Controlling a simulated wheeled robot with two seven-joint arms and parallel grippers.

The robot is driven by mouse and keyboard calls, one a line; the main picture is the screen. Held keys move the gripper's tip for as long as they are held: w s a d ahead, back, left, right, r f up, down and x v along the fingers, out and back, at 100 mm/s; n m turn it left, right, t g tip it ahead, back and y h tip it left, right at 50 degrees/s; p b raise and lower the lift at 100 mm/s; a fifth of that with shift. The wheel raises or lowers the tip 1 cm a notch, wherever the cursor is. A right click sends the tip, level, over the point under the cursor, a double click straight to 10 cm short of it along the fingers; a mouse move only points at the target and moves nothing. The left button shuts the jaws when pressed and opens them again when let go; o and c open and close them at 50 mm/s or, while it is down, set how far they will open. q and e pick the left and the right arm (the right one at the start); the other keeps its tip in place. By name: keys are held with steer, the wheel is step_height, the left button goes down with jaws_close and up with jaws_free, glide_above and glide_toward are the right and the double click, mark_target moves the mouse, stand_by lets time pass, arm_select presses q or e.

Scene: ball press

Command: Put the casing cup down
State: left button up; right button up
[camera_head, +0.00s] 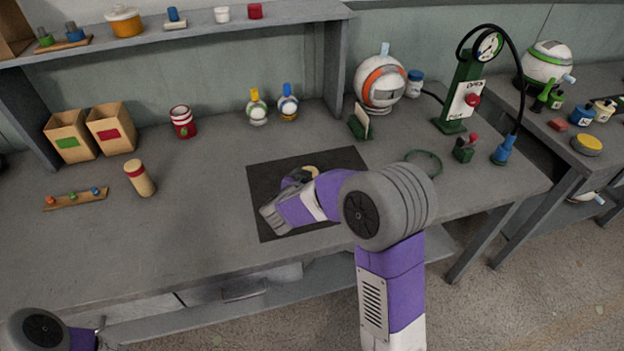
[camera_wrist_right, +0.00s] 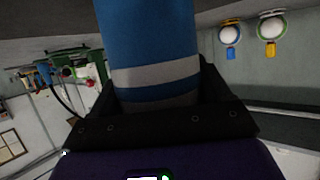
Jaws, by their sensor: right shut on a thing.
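My right gripper (camera_head: 290,184) is over the dark mat (camera_head: 265,222) on the workbench, its hand largely covering what it holds. In the right wrist view it is shut on a blue cylindrical thing with grey bands (camera_wrist_right: 150,45), which I take to be the casing cup. In the head view only small blue and cream parts show by the fingers. I cannot tell whether the cup touches the mat. My left arm shows in the bottom left corner; its fingers cannot be made out.
A small green stand with a card (camera_head: 360,122) is behind the mat, and a green ring (camera_head: 424,164) lies to its right. A green press with a gauge (camera_head: 465,95) stands farther right. A red-capped cylinder (camera_head: 140,178) stands left. Bare bench surrounds the mat's left side.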

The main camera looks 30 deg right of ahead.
steer(key=shift+f, duration=0.15)
steer(key=o, duration=1)
steer(key=shift+o, duration=0.2)
steer(key=shift+a+r, duration=0.1)
steer(key=shift+r, duration=0.2)
steer(key=p+v, duration=0.4)
steer(key=v, duration=0.7)
steer(key=shift+s+a, duration=0.25)
steer(key=shift+s, duration=0.1)
